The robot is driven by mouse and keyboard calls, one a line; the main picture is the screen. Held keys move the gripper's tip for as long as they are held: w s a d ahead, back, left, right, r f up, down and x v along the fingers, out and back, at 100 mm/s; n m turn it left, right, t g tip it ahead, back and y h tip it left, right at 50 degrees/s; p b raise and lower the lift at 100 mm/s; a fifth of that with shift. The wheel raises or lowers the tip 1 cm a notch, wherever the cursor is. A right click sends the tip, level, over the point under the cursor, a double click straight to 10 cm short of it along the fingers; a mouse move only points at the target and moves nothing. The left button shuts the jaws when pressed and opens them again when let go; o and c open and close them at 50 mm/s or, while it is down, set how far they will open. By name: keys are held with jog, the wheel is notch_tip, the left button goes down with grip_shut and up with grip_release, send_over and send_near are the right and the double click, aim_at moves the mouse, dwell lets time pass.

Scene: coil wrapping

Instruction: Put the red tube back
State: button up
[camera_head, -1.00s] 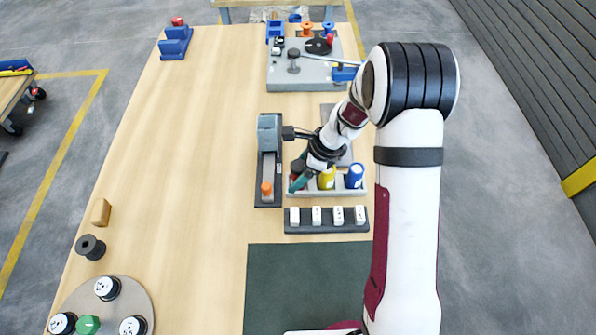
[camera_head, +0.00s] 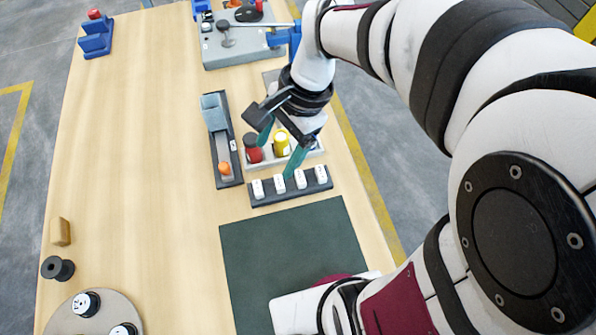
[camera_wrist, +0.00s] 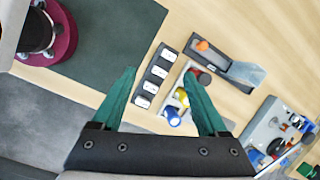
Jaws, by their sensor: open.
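In the wrist view the red tube (camera_wrist: 205,78) is partly covered by one finger. The yellow tube (camera_head: 281,143) stands beside it. My gripper (camera_head: 275,161), with green fingers, is open and empty above the tray and the strip of white blocks. The wrist view also shows my gripper (camera_wrist: 160,71) with its fingers wide apart.
A dark strip with several white blocks (camera_head: 279,186) lies in front of the tray. A grey fixture with an orange knob (camera_head: 224,168) stands to the left. A dark green mat (camera_head: 295,255) lies nearer.

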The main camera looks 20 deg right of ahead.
jog(key=s+d+n+h, duration=0.1)
jog(key=s+n, duration=0.6)
jog(key=s, duration=0.7)
jog(key=shift+s+d+r+h, duration=0.15)
jog(key=shift+s+d+h, duration=0.05)
jog(key=shift+d+h, duration=0.2)
